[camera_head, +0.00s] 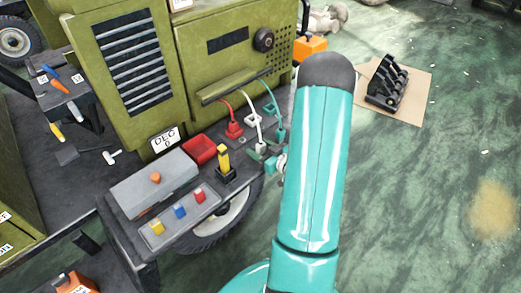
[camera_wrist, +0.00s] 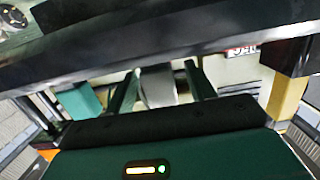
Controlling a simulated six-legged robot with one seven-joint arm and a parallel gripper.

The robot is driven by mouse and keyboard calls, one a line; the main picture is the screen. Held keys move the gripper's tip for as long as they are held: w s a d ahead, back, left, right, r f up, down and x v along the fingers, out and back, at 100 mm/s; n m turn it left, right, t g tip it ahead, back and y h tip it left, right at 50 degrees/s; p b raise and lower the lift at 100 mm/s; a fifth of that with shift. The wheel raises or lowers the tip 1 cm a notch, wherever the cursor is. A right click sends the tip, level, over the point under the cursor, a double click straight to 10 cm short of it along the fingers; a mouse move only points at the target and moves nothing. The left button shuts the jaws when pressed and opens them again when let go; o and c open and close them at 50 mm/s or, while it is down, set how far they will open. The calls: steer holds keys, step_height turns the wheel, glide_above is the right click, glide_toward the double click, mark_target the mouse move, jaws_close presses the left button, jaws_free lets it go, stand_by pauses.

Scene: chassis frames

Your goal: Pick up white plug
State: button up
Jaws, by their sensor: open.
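The white plug (camera_head: 256,145) sits on the grey ledge of the green machine, with a white cable rising from it. It stands between a red plug (camera_head: 234,131) and a teal plug (camera_head: 278,133). My gripper (camera_head: 270,158) is low beside the white plug, partly hidden by my teal arm. In the wrist view my gripper (camera_wrist: 160,75) is open, with a pale grey shape between its two fingers. I cannot tell for sure whether that shape is the white plug, nor whether the fingers touch it.
A yellow-handled lever (camera_head: 224,162), a red tray (camera_head: 200,149) and a grey box (camera_head: 155,184) stand on the ledge to the left. Coloured switches (camera_head: 180,211) lie in front. A black rack (camera_head: 387,83) stands on a cardboard sheet at right. Open floor lies right of my arm.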

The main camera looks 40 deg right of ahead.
steer(key=shift+w+f, duration=0.1)
steer(key=shift+w, duration=0.75)
steer(key=c, duration=1)
steer(key=shift+c, duration=0.3)
steer(key=shift+r, duration=0.2)
